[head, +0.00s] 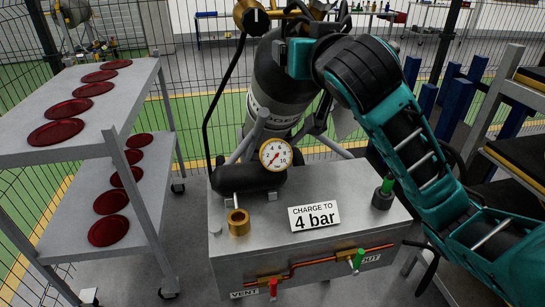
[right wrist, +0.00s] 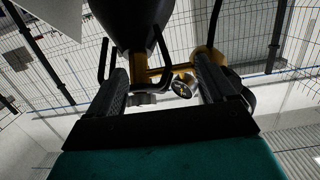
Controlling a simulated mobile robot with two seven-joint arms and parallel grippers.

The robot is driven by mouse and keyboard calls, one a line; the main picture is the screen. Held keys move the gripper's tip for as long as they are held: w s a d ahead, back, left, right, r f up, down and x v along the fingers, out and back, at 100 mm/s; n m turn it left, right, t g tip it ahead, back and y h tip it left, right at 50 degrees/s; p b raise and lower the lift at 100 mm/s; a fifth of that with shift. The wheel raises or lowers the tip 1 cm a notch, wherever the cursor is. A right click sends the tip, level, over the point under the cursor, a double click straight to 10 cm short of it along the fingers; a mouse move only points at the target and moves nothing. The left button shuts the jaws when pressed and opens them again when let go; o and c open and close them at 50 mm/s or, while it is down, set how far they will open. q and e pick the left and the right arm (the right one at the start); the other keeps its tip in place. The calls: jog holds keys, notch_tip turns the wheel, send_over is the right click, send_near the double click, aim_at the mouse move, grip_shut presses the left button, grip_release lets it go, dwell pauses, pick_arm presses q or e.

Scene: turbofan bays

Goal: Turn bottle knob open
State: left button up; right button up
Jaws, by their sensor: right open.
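The dark grey gas bottle (head: 282,85) stands behind the metal box, with a brass valve (head: 249,14) at its top. A dark round knob with a white mark (head: 256,18) faces out from the brass part. My right arm reaches from the right, and its gripper is by the bottle top, fingertips hard to make out in the head view. In the right wrist view my right gripper (right wrist: 165,85) is open, its dark fingers apart. A round handwheel-like knob (right wrist: 183,88) shows between them, with brass fittings behind; contact cannot be told. My left gripper is not in view.
The metal box (head: 235,272) bears a gauge (head: 275,155), a "CHARGE TO 4 bar" sign (head: 314,216), a red vent handle (head: 272,287) and a green out handle (head: 358,259). A cart with red discs (head: 120,130) stands left. A wire fence is behind; shelving (head: 490,90) stands right.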

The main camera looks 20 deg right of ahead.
jog(key=a+f+n+g+y, duration=0.1)
jog(key=a+f+n+y, duration=0.1)
jog(key=f, duration=1)
jog(key=a+f+n+g+y, duration=0.1)
jog(key=a+f+n+y, duration=0.1)
jog(key=f, duration=0.9)
jog(key=shift+w+a+f+g, duration=0.3)
jog(key=shift+a+f, duration=0.1)
jog(key=shift+a, duration=0.45)
jog(key=s+a+f+n+g+y, duration=0.1)
jog(key=s+a+f, duration=0.1)
jog(key=s+f, duration=0.7)
jog(key=s+a+f+g+y, duration=0.1)
jog(key=s+a+f, duration=0.1)
jog(key=s+f, duration=0.8)
notch_tip(320, 180, down, 5)
jog(key=shift+r+n+g, duration=0.1)
jog(key=shift+n+g, duration=0.3)
